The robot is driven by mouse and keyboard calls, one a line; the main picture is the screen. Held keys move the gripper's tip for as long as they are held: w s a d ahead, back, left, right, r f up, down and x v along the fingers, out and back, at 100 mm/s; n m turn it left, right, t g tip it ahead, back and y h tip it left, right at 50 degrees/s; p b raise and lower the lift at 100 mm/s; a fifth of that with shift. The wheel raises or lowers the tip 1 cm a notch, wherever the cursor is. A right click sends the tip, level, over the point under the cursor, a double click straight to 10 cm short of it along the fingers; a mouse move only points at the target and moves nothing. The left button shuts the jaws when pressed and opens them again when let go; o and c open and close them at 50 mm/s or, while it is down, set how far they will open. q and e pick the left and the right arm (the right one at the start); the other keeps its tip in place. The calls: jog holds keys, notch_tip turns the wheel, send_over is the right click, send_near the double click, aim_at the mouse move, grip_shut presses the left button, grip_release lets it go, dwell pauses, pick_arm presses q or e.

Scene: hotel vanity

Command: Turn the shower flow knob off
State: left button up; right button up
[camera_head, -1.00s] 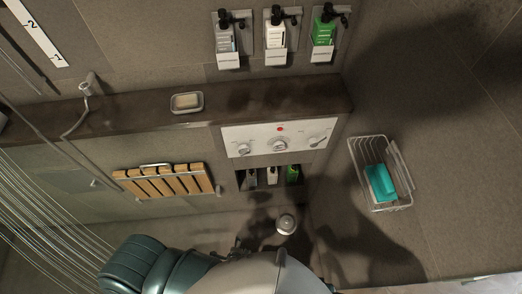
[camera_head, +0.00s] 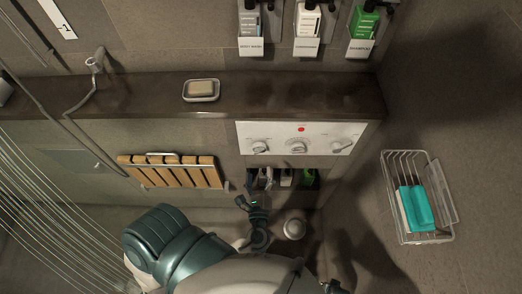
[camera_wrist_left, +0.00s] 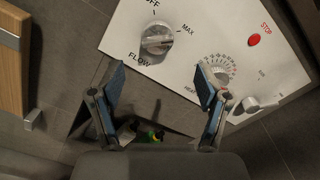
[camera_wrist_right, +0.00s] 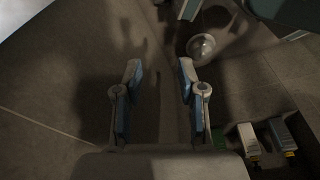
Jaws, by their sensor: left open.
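The flow knob (camera_head: 260,147) is the left knob on the white control panel (camera_head: 315,130). In the left wrist view the round metal flow knob (camera_wrist_left: 157,40) sits between the labels OFF, MAX and FLOW. Its bar lies roughly sideways, toward the MAX side. My left gripper (camera_head: 257,197) is below the panel in the head view. In its wrist view the left gripper (camera_wrist_left: 162,78) is open and empty, with the knob just beyond and between its fingertips, apart from them. My right gripper (camera_wrist_right: 160,68) is open and empty, facing bare tiles.
A dial (camera_wrist_left: 218,68) and a red STOP button (camera_wrist_left: 254,40) are right of the flow knob. A niche with bottles (camera_head: 308,178) lies under the panel. A wooden slatted seat (camera_head: 172,172) is left. A wire basket (camera_head: 447,190) hangs right. A soap dish (camera_head: 201,91) sits on the ledge.

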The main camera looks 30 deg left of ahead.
aim_at(259, 152)
pick_arm(q)
jog(key=x, duration=0.8)
jog(key=shift+w+a, duration=0.15)
jog(key=shift+a, duration=0.1)
jog(key=shift+w+a, duration=0.1)
jog(key=shift+w, duration=0.35)
jog(key=shift+a, duration=0.1)
jog(key=c, duration=1.2)
